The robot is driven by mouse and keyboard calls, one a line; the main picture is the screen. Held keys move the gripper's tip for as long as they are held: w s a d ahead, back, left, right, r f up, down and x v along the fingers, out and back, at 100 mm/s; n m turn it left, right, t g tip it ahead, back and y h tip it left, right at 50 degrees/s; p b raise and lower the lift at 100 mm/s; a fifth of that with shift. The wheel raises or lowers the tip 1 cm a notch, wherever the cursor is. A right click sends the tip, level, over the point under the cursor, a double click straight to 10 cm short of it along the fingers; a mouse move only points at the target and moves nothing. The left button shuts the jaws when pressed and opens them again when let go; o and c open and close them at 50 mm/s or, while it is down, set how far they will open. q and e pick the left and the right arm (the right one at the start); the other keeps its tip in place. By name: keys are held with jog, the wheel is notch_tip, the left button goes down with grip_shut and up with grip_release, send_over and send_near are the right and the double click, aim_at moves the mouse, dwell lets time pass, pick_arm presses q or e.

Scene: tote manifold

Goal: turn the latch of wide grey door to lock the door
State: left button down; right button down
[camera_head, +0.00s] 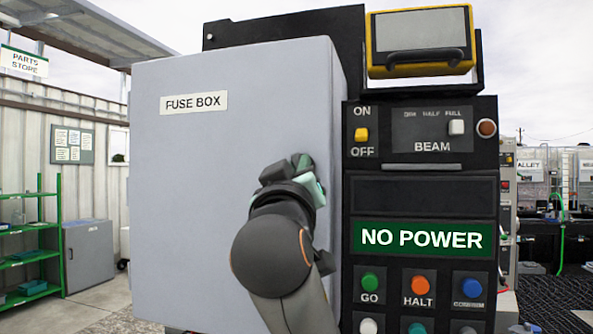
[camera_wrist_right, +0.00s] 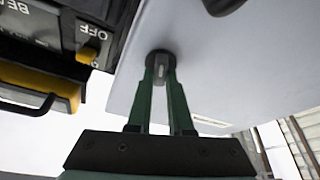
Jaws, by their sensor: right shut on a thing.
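The wide grey door (camera_head: 215,215) with the "FUSE BOX" label stands upright at the left of the control panel. In the right wrist view its pale face (camera_wrist_right: 215,65) fills the middle. The latch (camera_wrist_right: 162,68) is a small dark round knob with a grey grip bar near the door's edge. My right gripper (camera_head: 303,172) is at the right part of the door. In the wrist view its two green fingers (camera_wrist_right: 162,78) are shut on the latch's bar. In the head view the gripper and wrist hide the latch. My left gripper is not in view.
The black control panel (camera_head: 423,190), showing "NO POWER", stands close to the right of my right arm, with switches and buttons. A yellow-framed lamp (camera_head: 420,42) is above it. Another dark rounded part (camera_wrist_right: 223,5) is on the door. Green shelves (camera_head: 30,255) stand far left.

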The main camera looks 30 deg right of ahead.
jog(key=n+y, duration=0.1)
jog(key=n, duration=0.2)
jog(key=n+y, duration=0.2)
jog(key=n, duration=0.2)
jog(key=shift+r+t+p, duration=0.15)
jog(key=shift+t+p, duration=0.15)
jog(key=shift+p, duration=0.05)
jog(key=n+y, duration=0.2)
jog(key=n, duration=0.2)
jog(key=shift+s, duration=0.1)
jog(key=shift+n+g+y, duration=0.5)
jog(key=shift+n+g, duration=0.2)
jog(key=shift+n, duration=1.5)
jog(key=c, duration=0.8)
grip_release()
